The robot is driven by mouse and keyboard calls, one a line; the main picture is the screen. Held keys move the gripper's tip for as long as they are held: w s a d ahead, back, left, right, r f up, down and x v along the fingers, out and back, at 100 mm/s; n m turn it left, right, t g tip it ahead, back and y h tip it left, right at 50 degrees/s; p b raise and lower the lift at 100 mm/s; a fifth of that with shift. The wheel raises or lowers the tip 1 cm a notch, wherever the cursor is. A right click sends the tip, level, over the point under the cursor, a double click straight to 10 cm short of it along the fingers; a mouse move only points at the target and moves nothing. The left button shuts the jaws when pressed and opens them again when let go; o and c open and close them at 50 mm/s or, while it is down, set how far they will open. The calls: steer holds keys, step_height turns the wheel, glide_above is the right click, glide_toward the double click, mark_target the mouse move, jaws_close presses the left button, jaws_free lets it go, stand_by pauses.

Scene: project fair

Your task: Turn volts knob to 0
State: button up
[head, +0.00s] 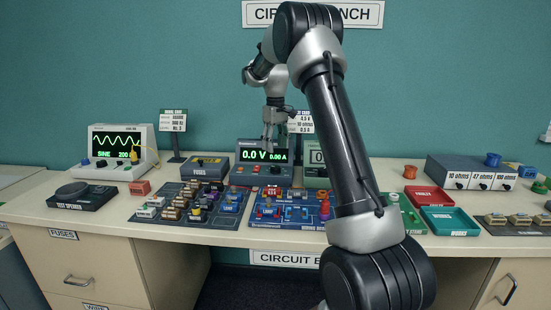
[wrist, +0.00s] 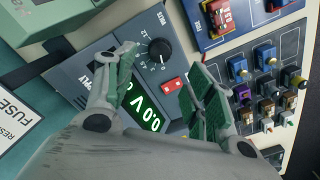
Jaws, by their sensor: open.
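The bench power supply (head: 246,171) stands at the back middle of the bench, its green display reading 0.0 V and 0.00 A in the head view. In the wrist view its panel (wrist: 88,66) is turned on its side, with a round black knob (wrist: 160,51) ringed by a white scale. In the head view my gripper (head: 271,143) is above the supply.
A red switch (wrist: 172,86) sits beside the knob. A fuse box (head: 205,168) and a small sign (head: 300,122) stand close by. Circuit boards with loose parts (head: 290,208) lie in front. My arm hides part of the meter at right.

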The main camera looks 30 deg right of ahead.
steer(key=shift+r, duration=1.7)
steer(key=s+f+m, duration=0.2)
steer(key=s+f, duration=0.2)
steer(key=s+a+r+t, duration=0.1)
steer(key=s+a+r, duration=0.1)
steer(key=s, duration=1)
steer(key=s+a+r+t, duration=0.2)
steer(key=s+a+r, duration=0.1)
steer(key=s, duration=0.9)
steer(key=s+a+r+t, duration=0.1)
steer(key=s+a, duration=0.4)
steer(key=s, duration=0.7)
steer(key=shift+v, duration=0.95)
